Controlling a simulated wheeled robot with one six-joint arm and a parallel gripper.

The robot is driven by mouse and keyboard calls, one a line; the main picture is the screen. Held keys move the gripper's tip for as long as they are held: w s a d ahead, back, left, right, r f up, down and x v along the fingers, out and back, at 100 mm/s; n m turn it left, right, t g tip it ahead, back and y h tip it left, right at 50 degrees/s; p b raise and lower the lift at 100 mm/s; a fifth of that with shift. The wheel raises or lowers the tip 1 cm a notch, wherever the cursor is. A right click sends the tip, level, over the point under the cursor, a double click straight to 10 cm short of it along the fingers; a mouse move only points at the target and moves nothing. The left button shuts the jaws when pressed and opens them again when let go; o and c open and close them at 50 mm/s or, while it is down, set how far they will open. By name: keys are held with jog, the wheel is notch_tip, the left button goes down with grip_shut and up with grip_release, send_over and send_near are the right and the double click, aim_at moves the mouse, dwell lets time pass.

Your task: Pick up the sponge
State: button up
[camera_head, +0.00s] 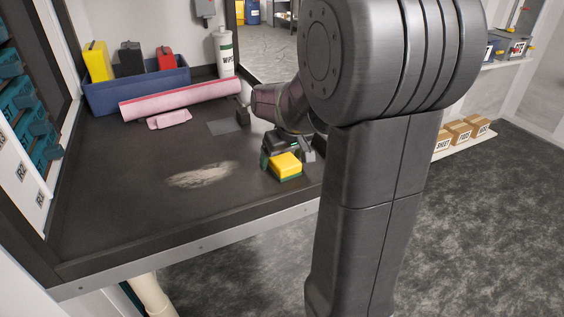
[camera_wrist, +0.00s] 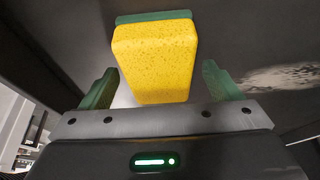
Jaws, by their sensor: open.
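The sponge (camera_head: 285,167) is yellow with a green layer and lies on the dark bench top, near its front right edge in the head view. In the wrist view the sponge (camera_wrist: 153,60) is just ahead of my gripper, its yellow side facing the camera. My gripper (camera_wrist: 161,85) has its two green fingertips spread wide, one to each side of the sponge's near end. In the head view my gripper (camera_head: 281,148) is right behind the sponge, partly hidden by my arm. I cannot tell whether a finger touches the sponge.
A pale powdery patch (camera_head: 200,174) lies on the bench left of the sponge. At the back are a blue bin (camera_head: 137,92) with yellow, black and red items, a pink roll (camera_head: 180,98), a folded pink cloth (camera_head: 169,120) and a white wipes canister (camera_head: 224,52). The front left bench is clear.

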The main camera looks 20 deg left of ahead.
aim_at(281, 157)
jog(key=shift+w+f, duration=0.1)
jog(key=shift+f, duration=0.3)
dwell(0.4)
jog(key=c, duration=1.1)
jog(key=shift+o, duration=0.2)
notch_tip(281, 157, up, 11)
jog(key=shift+f, duration=0.2)
jog(key=shift+o, duration=1.3)
jog(key=shift+c, duration=1)
jog(key=shift+a, duration=0.1)
